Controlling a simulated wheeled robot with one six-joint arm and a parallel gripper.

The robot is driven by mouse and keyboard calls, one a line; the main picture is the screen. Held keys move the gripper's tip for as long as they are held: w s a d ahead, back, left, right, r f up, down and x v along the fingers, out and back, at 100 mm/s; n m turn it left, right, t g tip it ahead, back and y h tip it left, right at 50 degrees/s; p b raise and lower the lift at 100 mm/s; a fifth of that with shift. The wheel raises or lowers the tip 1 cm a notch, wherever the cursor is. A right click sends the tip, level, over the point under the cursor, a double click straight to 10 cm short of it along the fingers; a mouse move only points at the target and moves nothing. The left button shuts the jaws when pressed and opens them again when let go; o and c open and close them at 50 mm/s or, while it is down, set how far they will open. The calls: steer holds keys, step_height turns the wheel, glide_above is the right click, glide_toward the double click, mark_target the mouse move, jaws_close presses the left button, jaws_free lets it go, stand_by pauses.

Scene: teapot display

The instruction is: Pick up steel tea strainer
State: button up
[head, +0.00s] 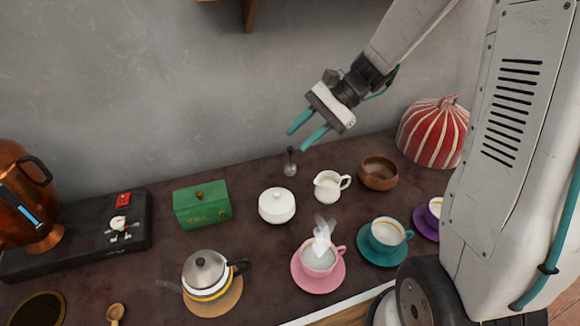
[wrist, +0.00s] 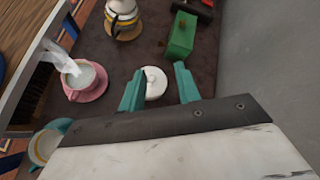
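The steel tea strainer (head: 290,168) stands on the dark counter near the wall, between the white lidded bowl and the white creamer, with its dark handle pointing up. It does not show in the wrist view. My gripper (head: 298,139) is open and empty, with its two teal fingers apart, above the counter. In the head view its fingertips appear just above the strainer's handle; the exact gap in depth is hard to tell. In the wrist view my gripper (wrist: 159,69) has the white lidded bowl (wrist: 155,83) showing between its fingers, farther below.
Close by are the white lidded bowl (head: 277,206), creamer (head: 328,187), wooden bowl (head: 379,173) and green box (head: 202,204). A steaming pink cup (head: 319,257), a teal cup (head: 386,234) and a teapot (head: 207,276) stand nearer the front. A striped cozy (head: 434,133) is at right.

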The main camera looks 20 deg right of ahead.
steer(key=w+d+f+m+t+y, duration=0.2)
steer(key=w+f+m, duration=0.2)
steer(key=w+f, duration=0.2)
steer(key=m+t+y, duration=0.1)
steer(key=m+t, duration=0.3)
steer(key=m, duration=0.3)
glide_toward(290, 161)
steer(key=w+a+r, duration=0.2)
steer(key=a, duration=0.2)
steer(key=shift+d+f, duration=0.1)
steer(key=shift+f, duration=0.35)
steer(key=x, duration=0.7)
steer(key=shift+t, duration=0.3)
jaws_close()
